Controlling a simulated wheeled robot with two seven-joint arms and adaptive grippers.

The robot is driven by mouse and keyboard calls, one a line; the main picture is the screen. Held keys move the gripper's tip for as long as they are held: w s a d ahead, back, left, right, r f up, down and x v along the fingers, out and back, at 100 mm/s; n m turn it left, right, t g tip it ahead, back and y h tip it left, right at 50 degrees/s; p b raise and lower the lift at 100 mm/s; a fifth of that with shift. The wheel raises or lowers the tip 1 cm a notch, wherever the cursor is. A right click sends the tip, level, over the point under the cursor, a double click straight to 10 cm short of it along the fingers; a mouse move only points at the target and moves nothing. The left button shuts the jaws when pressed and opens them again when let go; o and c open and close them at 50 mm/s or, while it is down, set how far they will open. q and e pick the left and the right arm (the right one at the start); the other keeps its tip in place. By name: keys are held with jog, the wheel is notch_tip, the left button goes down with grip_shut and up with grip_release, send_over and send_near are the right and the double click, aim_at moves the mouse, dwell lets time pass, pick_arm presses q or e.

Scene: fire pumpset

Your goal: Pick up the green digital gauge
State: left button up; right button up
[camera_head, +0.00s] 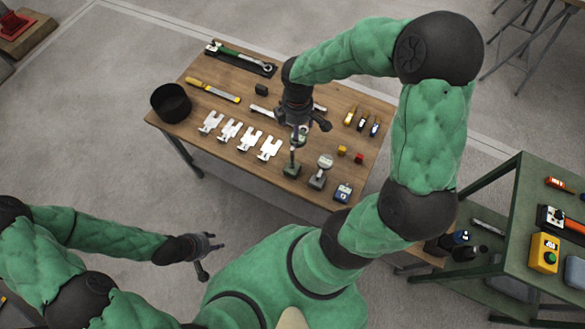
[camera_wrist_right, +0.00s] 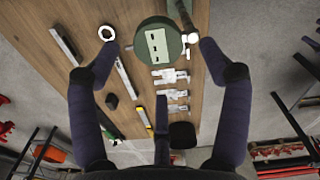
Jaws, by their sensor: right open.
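The green digital gauge (camera_wrist_right: 157,45) is round and dark green with a pale display. It shows in the right wrist view between the open fingertips of my right gripper (camera_wrist_right: 152,40), with no clear contact. In the head view, my right gripper (camera_head: 303,126) is low over the middle of the wooden table and partly covers the gauge (camera_head: 299,138). A post and dark green base (camera_head: 292,170) show just below the gauge. My left gripper (camera_head: 207,252) is open and empty, off the table at lower left.
A green shelf (camera_head: 508,205) stands at right.

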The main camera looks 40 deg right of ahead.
notch_tip(320, 180, down, 4)
jog(key=shift+w+a+r+b, duration=0.1)
jog(key=shift+r+b, duration=0.1)
jog(key=shift+b, duration=0.35)
grip_shut()
jog(key=shift+r, duration=0.1)
jog(key=shift+r, duration=0.1)
